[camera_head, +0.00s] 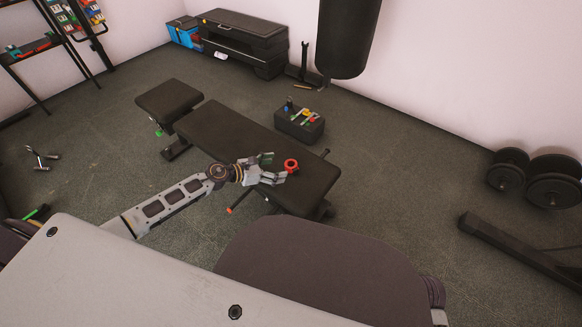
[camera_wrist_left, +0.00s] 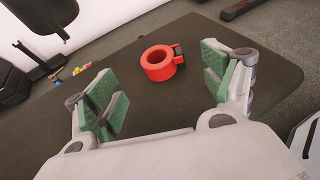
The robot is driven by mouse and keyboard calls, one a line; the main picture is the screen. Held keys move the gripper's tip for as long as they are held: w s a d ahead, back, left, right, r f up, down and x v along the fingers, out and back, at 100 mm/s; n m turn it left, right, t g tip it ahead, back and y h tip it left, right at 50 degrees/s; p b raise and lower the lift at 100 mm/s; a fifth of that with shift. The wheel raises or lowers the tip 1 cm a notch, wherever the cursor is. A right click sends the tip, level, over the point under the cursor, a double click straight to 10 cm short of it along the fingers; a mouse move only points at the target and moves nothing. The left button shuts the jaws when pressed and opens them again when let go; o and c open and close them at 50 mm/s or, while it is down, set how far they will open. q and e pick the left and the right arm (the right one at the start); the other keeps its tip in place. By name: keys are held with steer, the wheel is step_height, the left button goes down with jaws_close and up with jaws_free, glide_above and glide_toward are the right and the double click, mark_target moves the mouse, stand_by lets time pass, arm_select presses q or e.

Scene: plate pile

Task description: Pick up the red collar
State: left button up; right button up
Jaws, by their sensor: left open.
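The red collar (camera_head: 291,165) lies on the black bench (camera_head: 232,127), near the bench's right end. It is a red ring with a dark clasp on one side. My left gripper (camera_head: 272,168) is just left of the collar in the head view. In the left wrist view the collar (camera_wrist_left: 158,63) is ahead of the open left gripper (camera_wrist_left: 163,85), in line with the space between its green-padded fingers. My right gripper is not in view.
A dark box (camera_head: 299,124) with small colored items stands behind the bench. A punching bag (camera_head: 347,38) hangs at the back. The bench surface around the collar is clear.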

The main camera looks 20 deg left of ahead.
mark_target(295, 164)
arm_select(q)
steer(key=shift+w+d+f, duration=0.15)
steer(key=shift+w+d, duration=0.15)
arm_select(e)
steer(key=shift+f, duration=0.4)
arm_select(q)
steer(key=shift+w+d, duration=0.1)
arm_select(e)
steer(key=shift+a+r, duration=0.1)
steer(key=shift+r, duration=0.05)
arm_select(q)
steer(key=shift+w+d+f, duration=0.1)
steer(key=shift+d, duration=0.05)
steer(key=shift+w+d+f+b, duration=0.15)
steer(key=shift+w+d+b, duration=0.15)
steer(key=shift+w+d, duration=0.15)
steer(key=shift+b+x, duration=0.35)
steer(key=shift+x, duration=1.05)
steer(key=shift+w+d, duration=0.15)
steer(key=shift+d, duration=0.05)
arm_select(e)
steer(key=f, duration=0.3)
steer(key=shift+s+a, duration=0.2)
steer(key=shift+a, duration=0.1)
